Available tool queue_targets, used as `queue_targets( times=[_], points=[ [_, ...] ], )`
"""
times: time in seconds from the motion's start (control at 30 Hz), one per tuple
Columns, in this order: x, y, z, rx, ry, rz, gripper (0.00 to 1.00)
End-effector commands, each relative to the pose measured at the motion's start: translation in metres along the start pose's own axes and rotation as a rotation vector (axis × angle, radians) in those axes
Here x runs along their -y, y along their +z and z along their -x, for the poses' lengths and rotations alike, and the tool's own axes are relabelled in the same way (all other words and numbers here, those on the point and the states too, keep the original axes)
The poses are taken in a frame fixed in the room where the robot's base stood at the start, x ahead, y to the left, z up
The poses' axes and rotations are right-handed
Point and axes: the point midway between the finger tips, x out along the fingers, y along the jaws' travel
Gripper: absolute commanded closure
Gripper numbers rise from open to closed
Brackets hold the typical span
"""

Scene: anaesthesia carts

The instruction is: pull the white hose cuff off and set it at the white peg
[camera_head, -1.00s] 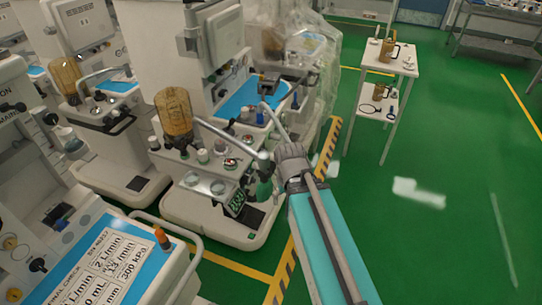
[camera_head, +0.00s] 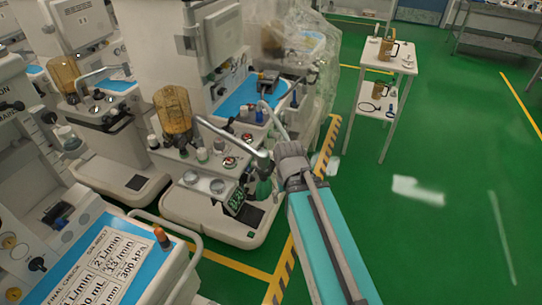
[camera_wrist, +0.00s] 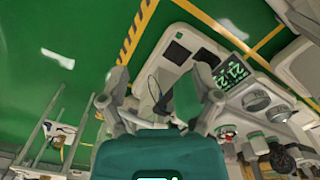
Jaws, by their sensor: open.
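My gripper (camera_wrist: 160,78) is open in the wrist view, its two grey fingers spread with nothing held between them. A thin dark part crosses the gap behind them; I cannot tell what it is. In the head view my arm reaches up to the near anaesthesia cart's right edge, and my gripper is hard to make out there. A bent silver tube (camera_head: 226,133) runs from the amber canister (camera_head: 173,110) towards my wrist. A small white cap (camera_head: 202,155) stands on the cart top (camera_head: 180,158). I cannot tell the white hose cuff or white peg for certain.
The cart's lit green display (camera_head: 237,200) is below my wrist, also in the wrist view (camera_wrist: 232,75). A second cart with a blue-topped panel (camera_head: 100,262) is at lower left. A white side table (camera_head: 393,62) stands behind right. Green floor is open at right.

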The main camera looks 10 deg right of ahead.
Motion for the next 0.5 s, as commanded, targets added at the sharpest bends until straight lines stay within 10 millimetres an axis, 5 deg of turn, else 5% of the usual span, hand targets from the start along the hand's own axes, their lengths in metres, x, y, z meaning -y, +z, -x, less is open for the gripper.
queue_targets(
  times=[0.5],
  points=[
    [0.000,-0.004,-0.051,-0.010,0.000,0.000,0.19]
  ],
)
